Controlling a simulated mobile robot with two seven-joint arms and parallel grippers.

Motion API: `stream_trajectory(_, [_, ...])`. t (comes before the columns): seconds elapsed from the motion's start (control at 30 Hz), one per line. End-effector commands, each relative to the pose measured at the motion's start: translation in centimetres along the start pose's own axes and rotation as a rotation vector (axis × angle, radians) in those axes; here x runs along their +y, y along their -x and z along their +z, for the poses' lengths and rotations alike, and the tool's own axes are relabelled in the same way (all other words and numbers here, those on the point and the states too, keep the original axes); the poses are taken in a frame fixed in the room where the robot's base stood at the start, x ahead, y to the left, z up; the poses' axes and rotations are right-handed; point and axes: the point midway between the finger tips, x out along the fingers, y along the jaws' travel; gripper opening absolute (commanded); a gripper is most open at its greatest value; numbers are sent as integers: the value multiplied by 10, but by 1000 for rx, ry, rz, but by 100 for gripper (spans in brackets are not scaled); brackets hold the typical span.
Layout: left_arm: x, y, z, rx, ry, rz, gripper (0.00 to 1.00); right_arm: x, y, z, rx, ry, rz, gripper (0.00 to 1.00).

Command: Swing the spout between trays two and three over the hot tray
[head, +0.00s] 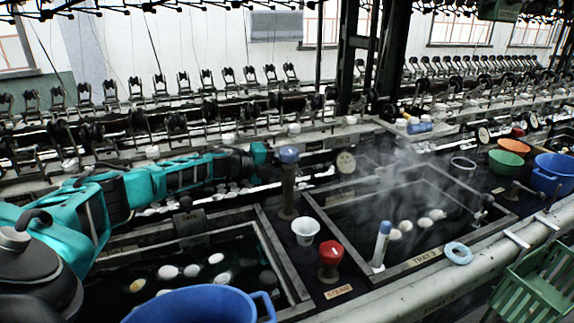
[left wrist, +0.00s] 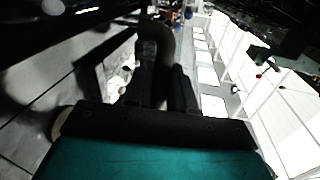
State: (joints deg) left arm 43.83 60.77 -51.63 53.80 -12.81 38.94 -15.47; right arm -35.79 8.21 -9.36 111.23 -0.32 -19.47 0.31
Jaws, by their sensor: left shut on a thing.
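The spout is a dull brass post with a blue cap (head: 288,182), standing between two sunken trays. My left gripper (head: 271,157) is at its upper part, coming from the left. In the left wrist view its dark fingers are shut on a curved pipe (left wrist: 156,45), which passes between them. Where the spout's outlet points is hard to tell. The hot tray, tray three (head: 412,267), lies right of the post, with steam over it and pale cocoons in its water. Tray two (head: 262,222) lies left, with cocoons floating. My right gripper is not in view.
A red steam knob (head: 330,252), a white cup (head: 305,231) and a blue-topped white cylinder (head: 381,245) stand near the post. A blue basin (head: 190,305) is at the front. Reeling machinery lines the back.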

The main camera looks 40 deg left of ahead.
Motion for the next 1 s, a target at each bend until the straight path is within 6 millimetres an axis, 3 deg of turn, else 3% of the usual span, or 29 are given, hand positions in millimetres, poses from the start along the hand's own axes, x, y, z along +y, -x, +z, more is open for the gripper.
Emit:
stream_trajectory(0.1, [-1,0,0,-3,1,-1,0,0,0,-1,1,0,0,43])
stream_trajectory(0.13, [-1,0,0,-3,1,-1,25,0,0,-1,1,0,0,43])
stream_trajectory(0.33, [0,0,0,-3,1,-1,44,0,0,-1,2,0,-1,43])
stream_trajectory(0.67, [1,6,1,-4,1,1,44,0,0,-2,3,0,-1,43])
stream_trajectory(1.0, [2,59,0,-3,0,6,44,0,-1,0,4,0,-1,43])
